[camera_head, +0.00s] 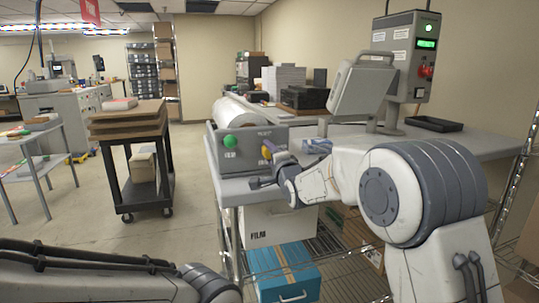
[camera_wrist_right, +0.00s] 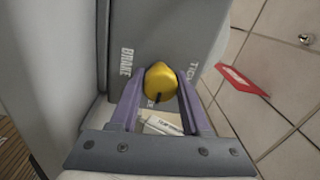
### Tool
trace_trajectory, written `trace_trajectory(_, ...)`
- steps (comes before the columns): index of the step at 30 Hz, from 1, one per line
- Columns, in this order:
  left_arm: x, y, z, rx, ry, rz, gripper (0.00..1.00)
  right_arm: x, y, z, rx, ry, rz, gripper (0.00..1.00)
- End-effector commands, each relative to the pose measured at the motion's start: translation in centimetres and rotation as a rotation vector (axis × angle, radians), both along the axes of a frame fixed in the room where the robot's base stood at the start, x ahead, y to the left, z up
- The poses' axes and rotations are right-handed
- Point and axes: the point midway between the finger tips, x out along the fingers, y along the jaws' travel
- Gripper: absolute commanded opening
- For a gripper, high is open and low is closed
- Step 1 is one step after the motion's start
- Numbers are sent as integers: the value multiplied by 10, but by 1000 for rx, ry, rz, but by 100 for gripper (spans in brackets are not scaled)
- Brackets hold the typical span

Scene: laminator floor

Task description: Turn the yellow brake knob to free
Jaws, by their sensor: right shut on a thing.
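The yellow brake knob (camera_head: 266,152) sits on the grey panel (camera_head: 250,134) at the front of the film roll holder. In the right wrist view the knob (camera_wrist_right: 160,78) is round, with a dark mark at its lower edge. The word BRAKE is printed to its left and partly hidden lettering to its right. My right gripper (camera_wrist_right: 160,86) is shut on the knob, one purple finger on each side. In the head view this gripper (camera_head: 270,160) reaches the panel from the right. My left arm crosses the bottom left; its gripper is out of view.
A green knob (camera_head: 230,142) is on the same panel, left of the yellow one. The white film roll (camera_head: 245,112) lies behind. A grey control box (camera_head: 402,60) stands on the bench to the right. A dark cart (camera_head: 143,165) stands left on open floor. A blue box (camera_head: 284,274) is below.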

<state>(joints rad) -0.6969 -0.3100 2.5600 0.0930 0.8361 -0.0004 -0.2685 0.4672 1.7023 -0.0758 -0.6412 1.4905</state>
Motion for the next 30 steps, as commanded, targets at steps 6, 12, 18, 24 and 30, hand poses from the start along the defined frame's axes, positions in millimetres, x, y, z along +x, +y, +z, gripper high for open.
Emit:
trace_trajectory(6,0,0,0,0,0,0,50,0,0,0,3,2,-1,0)
trace_trajectory(12,0,0,0,0,0,0,50,0,-1,0,3,2,-1,76)
trace_trajectory(18,0,0,0,0,0,0,50,0,0,0,2,0,-1,76)
trace_trajectory(24,0,0,-2,0,0,0,50,-5,-2,0,1,0,0,76)
trace_trajectory(30,0,0,-10,0,0,0,50,-33,-11,-2,1,-1,-1,76)
